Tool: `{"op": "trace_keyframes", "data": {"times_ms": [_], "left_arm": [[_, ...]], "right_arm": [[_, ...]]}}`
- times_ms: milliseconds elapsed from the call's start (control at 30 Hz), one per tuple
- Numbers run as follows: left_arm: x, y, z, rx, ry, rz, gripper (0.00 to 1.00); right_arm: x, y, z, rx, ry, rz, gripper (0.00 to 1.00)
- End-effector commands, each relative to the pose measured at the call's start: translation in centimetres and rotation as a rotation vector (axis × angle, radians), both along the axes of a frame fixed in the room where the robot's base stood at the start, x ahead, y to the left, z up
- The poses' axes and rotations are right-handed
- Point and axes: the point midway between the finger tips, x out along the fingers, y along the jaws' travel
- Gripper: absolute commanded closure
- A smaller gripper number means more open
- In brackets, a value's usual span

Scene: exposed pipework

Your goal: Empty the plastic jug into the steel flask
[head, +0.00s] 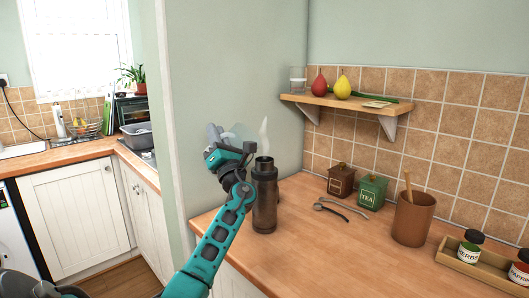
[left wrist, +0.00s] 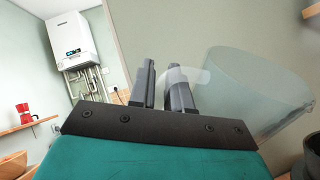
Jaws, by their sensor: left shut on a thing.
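The steel flask (head: 265,200) is dark and stands upright on the wooden counter; its dark edge shows at the lower right in the left wrist view (left wrist: 311,150). My left gripper (head: 214,136) is raised just left of the flask's mouth. It is shut on the plastic jug, which is clear and mostly hidden by the gripper in the head view. In the left wrist view the jug (left wrist: 250,88) shows to the right of the fingers (left wrist: 165,92). A pale curved shape hangs above the flask's mouth; I cannot tell if it is jug or liquid. My right gripper is out of view.
A brown canister (head: 341,181), a green tea canister (head: 372,191), grey tongs (head: 340,209), a brown utensil pot (head: 412,220) and a jar tray (head: 475,262) stand right of the flask. A wall shelf (head: 345,103) hangs above. The front counter is clear.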

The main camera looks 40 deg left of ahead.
Motion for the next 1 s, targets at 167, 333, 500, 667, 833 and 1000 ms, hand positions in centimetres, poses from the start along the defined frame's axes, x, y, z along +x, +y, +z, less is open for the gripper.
{"op": "trace_keyframes", "data": {"times_ms": [167, 333, 500, 667, 833, 1000], "left_arm": [[-0.6, 1.2, -2.1, -0.166, -0.083, -0.006, 1.00], [-1.2, 2.3, -4.1, -0.253, -0.125, -0.011, 1.00], [-1.9, 3.7, -5.9, -0.385, -0.192, -0.018, 1.00], [-2.4, 4.8, -7.5, -0.524, -0.263, -0.027, 1.00], [-2.8, 5.6, -8.9, -0.637, -0.316, -0.039, 1.00], [-2.9, 5.9, -9.6, -0.700, -0.346, -0.048, 1.00]], "right_arm": [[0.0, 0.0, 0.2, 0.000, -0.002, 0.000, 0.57], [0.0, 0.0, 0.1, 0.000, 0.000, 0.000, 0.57], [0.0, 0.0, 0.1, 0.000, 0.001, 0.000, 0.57], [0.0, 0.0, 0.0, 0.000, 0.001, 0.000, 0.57], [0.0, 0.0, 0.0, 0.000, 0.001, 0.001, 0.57], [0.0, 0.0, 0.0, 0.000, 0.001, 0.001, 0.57]]}}
